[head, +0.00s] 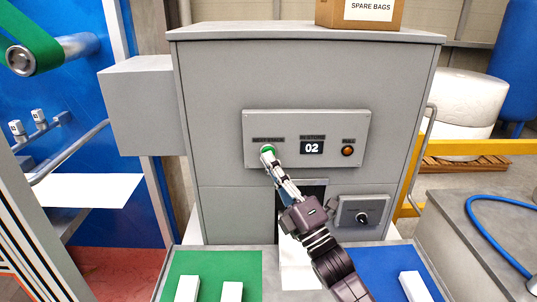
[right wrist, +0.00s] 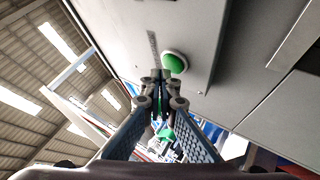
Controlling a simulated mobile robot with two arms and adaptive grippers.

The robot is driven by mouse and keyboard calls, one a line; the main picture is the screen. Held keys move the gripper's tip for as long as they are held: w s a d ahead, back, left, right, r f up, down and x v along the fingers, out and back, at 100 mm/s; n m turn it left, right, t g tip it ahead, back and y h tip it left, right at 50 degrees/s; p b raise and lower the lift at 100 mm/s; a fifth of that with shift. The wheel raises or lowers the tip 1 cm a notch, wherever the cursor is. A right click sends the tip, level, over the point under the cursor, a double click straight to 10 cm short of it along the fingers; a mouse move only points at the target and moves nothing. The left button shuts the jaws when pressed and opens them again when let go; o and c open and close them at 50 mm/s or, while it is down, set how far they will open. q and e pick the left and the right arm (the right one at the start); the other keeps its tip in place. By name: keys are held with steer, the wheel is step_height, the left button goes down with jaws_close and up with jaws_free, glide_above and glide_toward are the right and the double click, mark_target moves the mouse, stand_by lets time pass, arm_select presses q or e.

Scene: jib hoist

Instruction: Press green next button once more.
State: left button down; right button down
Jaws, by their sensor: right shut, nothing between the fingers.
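The green button (head: 268,149) is on the left of a grey control panel (head: 345,125) on the front of a grey cabinet. My right gripper (head: 267,154) is shut and empty, its fingertips at the button's lower edge in the head view. In the right wrist view the green button (right wrist: 174,62) shows its domed face just beyond the closed fingertips (right wrist: 158,76). I cannot tell whether they touch it. A display (head: 311,148) in the middle of the panel reads 02. My left gripper is not in view.
An orange button (head: 348,151) sits at the panel's right. A black knob (head: 361,218) is on a lower plate. Green (head: 245,262) and blue (head: 372,262) trays with white blocks stand below. A cardboard box (head: 335,14) sits on the cabinet.

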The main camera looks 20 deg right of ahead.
steer(key=shift+w+d, duration=0.15)
steer(key=shift+w, duration=0.4)
stand_by(0.7)
steer(key=shift+s, duration=0.1)
stand_by(0.3)
steer(key=shift+s+a, duration=0.2)
steer(key=shift+s, duration=0.55)
steer(key=s, duration=0.2)
steer(key=s+a+p, duration=0.1)
steer(key=s, duration=0.1)
steer(key=shift+s+a, duration=0.2)
steer(key=shift+s, duration=0.2)
steer(key=shift+f, duration=0.1)
